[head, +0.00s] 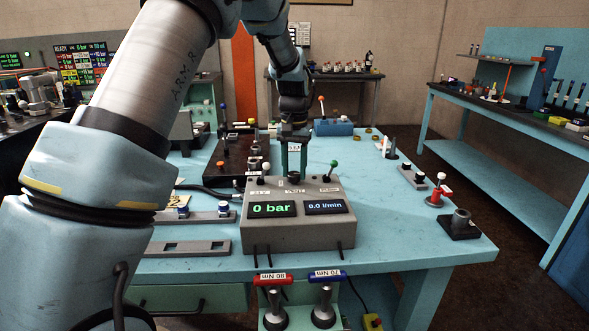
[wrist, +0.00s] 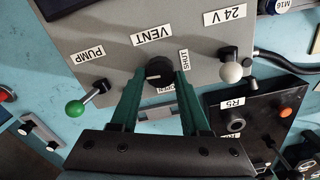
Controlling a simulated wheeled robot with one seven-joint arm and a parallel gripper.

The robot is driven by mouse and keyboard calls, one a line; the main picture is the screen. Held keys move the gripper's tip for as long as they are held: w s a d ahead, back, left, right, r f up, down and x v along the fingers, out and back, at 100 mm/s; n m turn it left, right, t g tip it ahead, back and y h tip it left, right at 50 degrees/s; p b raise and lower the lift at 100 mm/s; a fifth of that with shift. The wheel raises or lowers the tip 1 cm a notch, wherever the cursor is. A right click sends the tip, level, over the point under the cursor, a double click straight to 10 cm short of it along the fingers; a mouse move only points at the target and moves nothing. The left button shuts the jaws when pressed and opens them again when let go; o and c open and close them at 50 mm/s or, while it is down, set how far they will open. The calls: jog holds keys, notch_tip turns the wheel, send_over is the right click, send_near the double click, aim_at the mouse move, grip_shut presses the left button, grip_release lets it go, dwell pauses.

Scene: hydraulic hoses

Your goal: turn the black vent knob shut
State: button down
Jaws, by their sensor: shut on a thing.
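The black vent knob (wrist: 159,68) sits on the grey control box (wrist: 205,65), below the VENT label in the wrist view. A SHUT label (wrist: 184,60) stands to its right, and a partly hidden label lies just below it. My gripper (wrist: 160,78) points down over the box with its two green fingers on either side of the knob, shut on it. In the head view my gripper (head: 294,163) stands over the knob (head: 294,176) at the back of the grey box (head: 298,232). The box displays read 0 bar and 0.0 l/min.
A green-tipped PUMP lever (wrist: 76,108) and a white-tipped 24 V lever (wrist: 232,72) flank the knob. A dark block labelled R5 (wrist: 238,102) stands close by. Red and blue torque wrench handles (head: 325,276) hang at the table front.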

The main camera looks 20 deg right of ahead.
aim_at(294, 173)
jog(key=shift+n, duration=0.6)
jog(key=shift+c, duration=1.9)
grip_release()
notch_tip(294, 173, up, 11)
jog(key=b, duration=0.2)
jog(key=shift+b, duration=0.4)
jog(key=shift+f, duration=0.1)
